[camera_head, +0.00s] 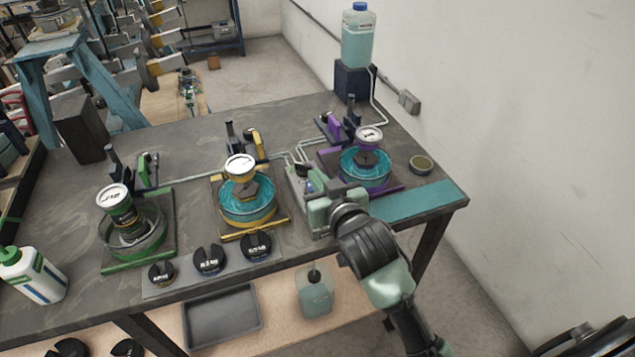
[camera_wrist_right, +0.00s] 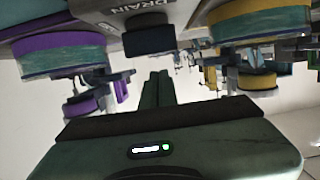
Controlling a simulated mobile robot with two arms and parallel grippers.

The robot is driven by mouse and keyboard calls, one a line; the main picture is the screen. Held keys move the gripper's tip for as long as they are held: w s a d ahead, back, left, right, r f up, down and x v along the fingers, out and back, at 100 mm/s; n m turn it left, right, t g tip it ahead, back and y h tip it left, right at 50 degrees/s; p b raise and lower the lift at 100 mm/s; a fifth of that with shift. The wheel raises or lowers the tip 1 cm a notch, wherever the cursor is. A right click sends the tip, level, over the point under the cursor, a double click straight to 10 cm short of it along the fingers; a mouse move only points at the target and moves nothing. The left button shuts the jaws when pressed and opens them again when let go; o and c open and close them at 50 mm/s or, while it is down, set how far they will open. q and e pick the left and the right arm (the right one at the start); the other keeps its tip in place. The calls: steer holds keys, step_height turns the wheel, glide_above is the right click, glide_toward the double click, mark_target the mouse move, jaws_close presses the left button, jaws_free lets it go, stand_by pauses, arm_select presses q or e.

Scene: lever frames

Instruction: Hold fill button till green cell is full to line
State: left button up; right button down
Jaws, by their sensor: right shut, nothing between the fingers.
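The green cell (camera_head: 133,232) is a clear round vessel on a green-edged plate at the left of the bench. It looks mostly clear, with no obvious blue liquid; its fill line is too small to make out. A pale control box (camera_head: 298,178) stands between the yellow and purple cells, partly hidden by my right gripper (camera_head: 311,188). The right wrist view shows the word DRAIN on the box, with a dark block (camera_wrist_right: 150,40) beside it. My right gripper's fingers (camera_wrist_right: 157,88) are shut and empty, close to this block; contact cannot be told. I cannot make out a fill label. My left gripper is out of view.
The yellow cell (camera_head: 248,209) and purple cell (camera_head: 364,175) hold blue liquid. Black slotted weights (camera_head: 209,260) lie in front. A white bottle (camera_head: 32,275) stands at the left edge. A blue-liquid jug (camera_head: 358,38) stands at the back. A teal strip (camera_head: 420,198) at right is clear.

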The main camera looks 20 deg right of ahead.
steer(key=shift+s+f, duration=0.1)
steer(key=shift+f, duration=0.7)
steer(key=shift+f, duration=0.1)
